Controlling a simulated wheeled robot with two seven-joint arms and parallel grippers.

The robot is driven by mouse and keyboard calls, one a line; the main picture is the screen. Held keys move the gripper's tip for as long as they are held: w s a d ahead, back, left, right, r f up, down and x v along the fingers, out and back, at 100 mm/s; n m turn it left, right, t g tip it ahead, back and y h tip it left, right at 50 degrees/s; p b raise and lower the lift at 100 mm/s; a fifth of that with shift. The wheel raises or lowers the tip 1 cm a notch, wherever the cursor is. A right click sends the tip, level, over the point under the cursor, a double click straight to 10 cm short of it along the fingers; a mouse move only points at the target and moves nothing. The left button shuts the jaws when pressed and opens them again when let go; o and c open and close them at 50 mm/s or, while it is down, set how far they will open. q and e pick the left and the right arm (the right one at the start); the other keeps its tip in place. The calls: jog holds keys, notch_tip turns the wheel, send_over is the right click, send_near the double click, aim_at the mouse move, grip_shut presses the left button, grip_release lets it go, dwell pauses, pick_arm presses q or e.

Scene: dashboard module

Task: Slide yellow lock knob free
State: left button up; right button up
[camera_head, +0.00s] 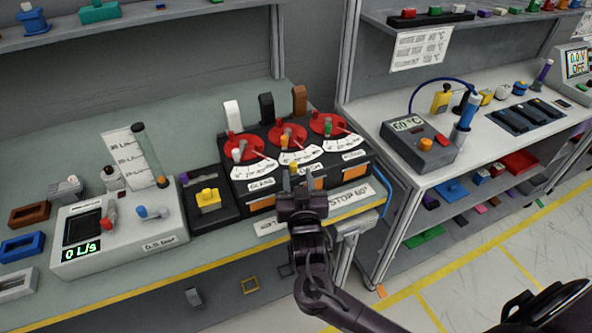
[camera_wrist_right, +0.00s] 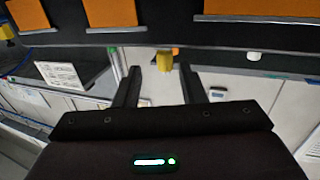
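The dashboard module is a black box (camera_head: 240,186) with three red dials, white scales and orange panels on its front. In the right wrist view a small yellow knob (camera_wrist_right: 164,60) sits at the module's dark lower edge, beyond and between my fingertips. My right gripper (camera_head: 302,198) is in front of the module; in the wrist view its two fingers (camera_wrist_right: 160,88) are spread with nothing between them. It hides part of the module's front in the head view. Another yellow knob (camera_head: 208,196) sits on a black base left of the module. My left gripper is not in view.
A grey flow meter box (camera_head: 120,240) stands left on the bench. Three handles, white, black and brown, rise behind the dials. A second shelf unit at right carries a temperature box (camera_head: 420,140). Labels line the bench's front edge (camera_head: 352,194).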

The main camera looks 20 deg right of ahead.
jog(key=v, duration=0.3)
dwell(0.5)
